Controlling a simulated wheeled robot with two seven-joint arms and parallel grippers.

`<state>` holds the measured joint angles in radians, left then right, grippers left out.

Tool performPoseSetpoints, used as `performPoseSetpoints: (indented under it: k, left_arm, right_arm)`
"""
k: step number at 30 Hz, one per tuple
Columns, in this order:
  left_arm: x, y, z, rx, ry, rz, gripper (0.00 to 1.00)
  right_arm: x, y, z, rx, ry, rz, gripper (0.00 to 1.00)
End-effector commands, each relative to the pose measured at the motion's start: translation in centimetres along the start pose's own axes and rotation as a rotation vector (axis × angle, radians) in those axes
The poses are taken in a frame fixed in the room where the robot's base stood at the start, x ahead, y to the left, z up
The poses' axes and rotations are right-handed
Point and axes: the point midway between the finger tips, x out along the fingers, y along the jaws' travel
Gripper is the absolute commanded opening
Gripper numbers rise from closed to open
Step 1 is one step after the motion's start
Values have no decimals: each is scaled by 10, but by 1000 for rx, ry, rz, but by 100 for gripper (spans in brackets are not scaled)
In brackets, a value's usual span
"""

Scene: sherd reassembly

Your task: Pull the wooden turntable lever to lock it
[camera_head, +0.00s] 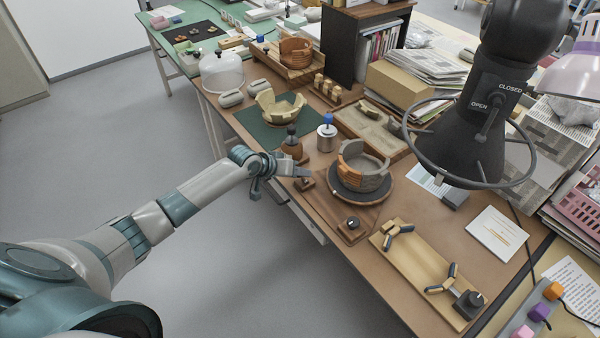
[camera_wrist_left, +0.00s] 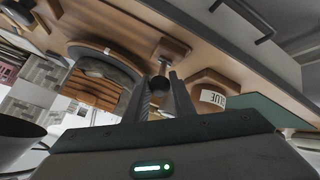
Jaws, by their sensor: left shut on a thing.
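The round dark turntable (camera_head: 358,192) stands on a wooden base and carries a grey and orange pot (camera_head: 363,168) built from sherds. It also shows in the left wrist view (camera_wrist_left: 122,62). At its left side is a small wooden block (camera_head: 305,185), seen in the left wrist view (camera_wrist_left: 173,48) with a short stem ending in a dark round lever knob (camera_wrist_left: 161,84). My left gripper (camera_head: 299,172) reaches in from the left at the table's front edge. Its two fingers (camera_wrist_left: 161,98) are closed around the knob. The lever's exact angle is hard to tell. My right gripper is not in view.
A brown glue pot (camera_head: 292,149) stands close to the left gripper, its label showing in the wrist view (camera_wrist_left: 213,98). A metal jar with a blue knob (camera_head: 327,138) is behind. A wooden block with a black knob (camera_head: 352,226) and a clamp board (camera_head: 425,268) lie nearer.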

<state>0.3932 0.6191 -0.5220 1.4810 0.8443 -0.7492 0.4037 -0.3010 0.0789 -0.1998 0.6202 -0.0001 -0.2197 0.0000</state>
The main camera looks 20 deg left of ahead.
Motion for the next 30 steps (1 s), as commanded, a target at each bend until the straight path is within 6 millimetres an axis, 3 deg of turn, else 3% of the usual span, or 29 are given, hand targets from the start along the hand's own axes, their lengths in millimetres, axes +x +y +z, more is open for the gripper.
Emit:
performPoseSetpoints:
  k: [8, 9, 11, 23, 30]
  left_arm:
    - [0, 0, -1, 1, 3, 0, 0]
    - [0, 0, -1, 0, 3, 0, 27]
    - [0, 0, -1, 0, 2, 0, 41]
    - [-2, 0, 0, 0, 0, 0, 41]
    - [-17, -1, 0, 1, 2, 1, 41]
  right_arm:
    - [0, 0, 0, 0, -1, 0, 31]
    - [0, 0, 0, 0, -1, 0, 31]
    - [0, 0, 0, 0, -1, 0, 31]
    - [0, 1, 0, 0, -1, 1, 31]
    - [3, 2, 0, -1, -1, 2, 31]
